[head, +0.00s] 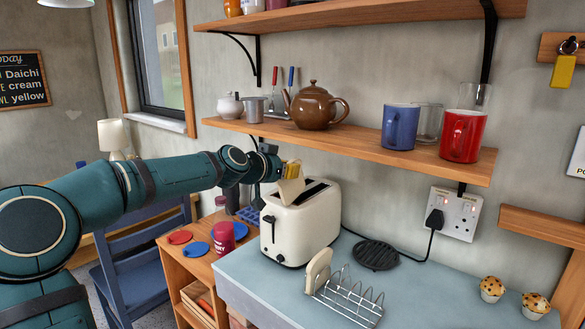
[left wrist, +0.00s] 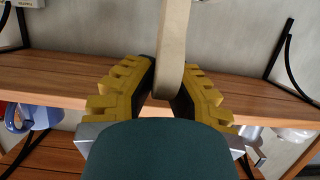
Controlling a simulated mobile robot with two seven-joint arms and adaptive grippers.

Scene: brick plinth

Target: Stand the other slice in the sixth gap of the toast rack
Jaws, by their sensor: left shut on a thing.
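My left gripper (head: 288,172) has yellow fingers and is shut on a pale bread slice (head: 291,191) at the top of the cream toaster (head: 300,228). I cannot tell whether the slice's lower edge is inside a slot or just above it. In the left wrist view the slice (left wrist: 173,45) shows edge-on between the yellow fingers (left wrist: 165,88). The wire toast rack (head: 352,299) stands on the blue-grey worktop in front of the toaster. Another slice (head: 318,270) stands upright at the rack's left end; the rack's other visible gaps look empty. My right gripper is not in view.
A wooden shelf (head: 350,148) with a brown teapot (head: 317,106) and mugs hangs above and behind the toaster. A black trivet (head: 376,254) lies right of the toaster. Two muffins (head: 492,289) stand at the right. The worktop (head: 425,285) between rack and muffins is clear.

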